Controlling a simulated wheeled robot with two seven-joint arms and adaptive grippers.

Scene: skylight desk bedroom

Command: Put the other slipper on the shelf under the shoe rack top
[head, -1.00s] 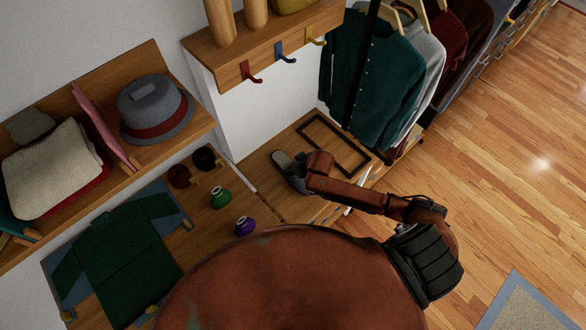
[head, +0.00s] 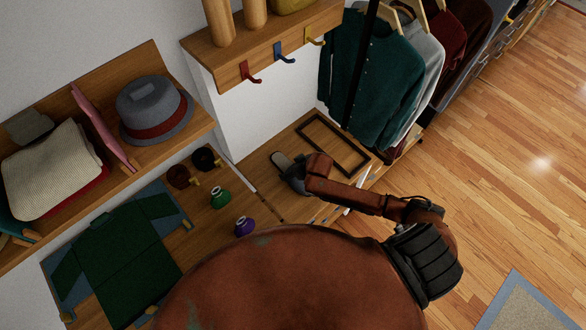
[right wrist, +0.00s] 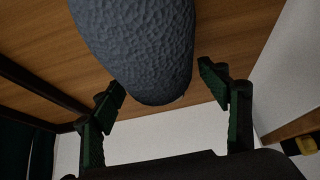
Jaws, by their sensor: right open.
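A grey slipper (head: 281,161) lies on the wooden shoe rack top (head: 258,180), partly hidden by my right gripper (head: 298,182). In the right wrist view, the rounded, blue-grey textured end of the slipper (right wrist: 135,45) lies between the two spread fingers of my right gripper (right wrist: 163,85). The fingers are open, with gaps on both sides of the slipper. The shelf under the top is hidden in the head view. My left gripper is not in view.
A dark rectangular frame (head: 362,166) lies on the rack top, right of the slipper. Hanging clothes (head: 375,85) are close behind it. Above is a hook rail (head: 262,62). A green pot (head: 219,197) and a purple pot (head: 244,226) stand to the left.

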